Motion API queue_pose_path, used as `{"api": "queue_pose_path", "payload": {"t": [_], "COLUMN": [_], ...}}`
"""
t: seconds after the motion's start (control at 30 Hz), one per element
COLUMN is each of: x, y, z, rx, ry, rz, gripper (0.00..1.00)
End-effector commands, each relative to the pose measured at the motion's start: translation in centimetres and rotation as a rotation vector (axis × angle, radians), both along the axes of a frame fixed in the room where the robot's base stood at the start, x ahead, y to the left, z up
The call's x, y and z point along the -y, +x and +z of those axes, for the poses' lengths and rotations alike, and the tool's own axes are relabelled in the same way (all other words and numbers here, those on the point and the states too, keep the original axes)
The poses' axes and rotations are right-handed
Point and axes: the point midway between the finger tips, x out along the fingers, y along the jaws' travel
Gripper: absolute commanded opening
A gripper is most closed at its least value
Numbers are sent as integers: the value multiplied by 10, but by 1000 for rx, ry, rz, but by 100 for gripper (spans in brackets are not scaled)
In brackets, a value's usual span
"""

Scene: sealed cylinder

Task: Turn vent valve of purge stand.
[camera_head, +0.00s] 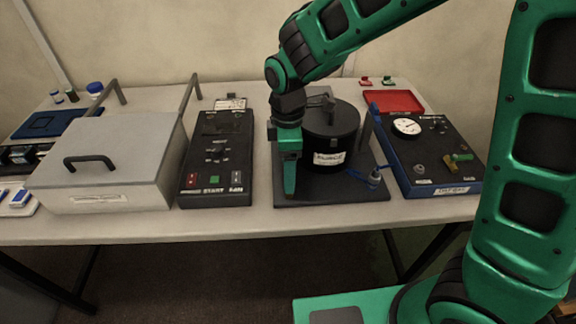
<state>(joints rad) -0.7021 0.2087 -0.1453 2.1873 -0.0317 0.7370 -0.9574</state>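A black lidded cylinder (336,140) with a white label stands upright on a dark base plate (325,197); the label is too blurred to read surely. A small fitting with a blue handle (362,176) sits at the base's front right. A blue-sided panel (440,184) to the right carries a round gauge (407,127) and a yellow-green handle (459,158). I cannot tell which handle is the vent valve. My gripper (289,186) points down at the cylinder's left front, over the base plate. I see it edge-on, so its opening is hidden.
A black control box (217,158) with a green button is left of the base. A grey lidded case (105,165) with handles stands further left. A red tray (393,101) lies behind the panel. The table's front strip (240,229) is clear.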

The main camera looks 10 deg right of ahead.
Motion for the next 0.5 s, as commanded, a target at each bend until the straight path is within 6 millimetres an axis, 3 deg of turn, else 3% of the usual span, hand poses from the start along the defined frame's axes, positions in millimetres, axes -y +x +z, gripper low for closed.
{"api": "queue_pose_path", "payload": {"t": [0.13, 0.3, 0.33, 0.5], "x": [0, 0, 0, 0], "y": [0, 0, 0, 1], "z": [0, 0, 0, 1], "rx": [0, 1, 1, 2], "ry": [0, 0, 0, 1], "rz": [0, -1, -1, -5], "gripper": [69, 30, 27, 28]}}
